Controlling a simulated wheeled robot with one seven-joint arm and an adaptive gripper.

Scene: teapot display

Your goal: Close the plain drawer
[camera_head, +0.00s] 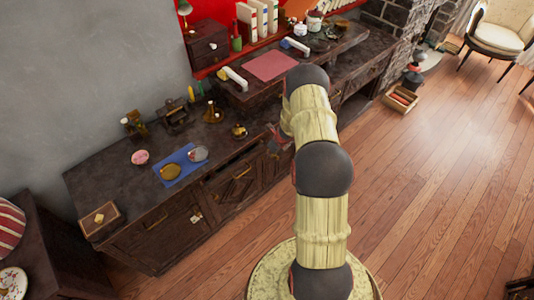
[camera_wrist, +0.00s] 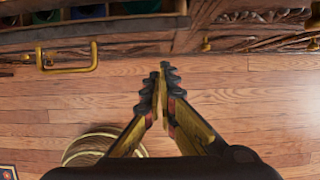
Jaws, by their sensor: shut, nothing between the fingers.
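In the wrist view, a plain wooden drawer front (camera_wrist: 120,48) with a brass bar handle (camera_wrist: 68,60) is at the top left. The drawer stands open; several coloured things, green and blue among them, show inside it. My gripper (camera_wrist: 161,76) is shut and empty, its fingertips just below the drawer front and right of the handle, over the floor. I cannot tell whether they touch the front. In the head view, my gripper (camera_head: 277,140) is partly hidden by my arm, beside the dark cabinet (camera_head: 160,235). My arm hides the plain drawer there.
Carved fronts with brass knobs (camera_wrist: 206,44) are at the upper right of the wrist view. The cabinet top bears a blue cloth (camera_head: 172,167), a wooden box (camera_head: 99,221) and several small pots. A small crate (camera_head: 401,99) is on the floor. The wooden floor (camera_head: 440,200) at right is clear.

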